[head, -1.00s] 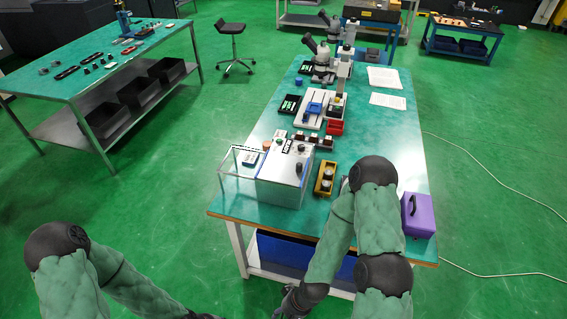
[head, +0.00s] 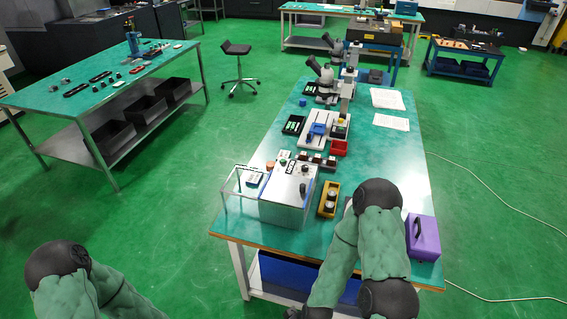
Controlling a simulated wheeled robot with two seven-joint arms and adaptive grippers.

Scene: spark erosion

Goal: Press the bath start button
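A box-shaped unit (head: 292,182) with a light top panel stands on the near part of the green-topped bench, with small dark knobs or buttons on top and clear walls around it. A clear-walled tank (head: 240,187) adjoins it on the left. A yellow control box (head: 328,199) with round dark buttons stands just right of the unit. No label is readable, so I cannot tell which button is bath start. My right arm is folded in front of the bench. Only a dark bit of its gripper (head: 292,313) shows at the bottom edge, below the bench top. My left gripper is out of view.
A purple case (head: 423,237) sits at the bench's near right corner, beside my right arm. Papers (head: 390,121) lie at right. Bare bench top (head: 375,160) shows right of centre.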

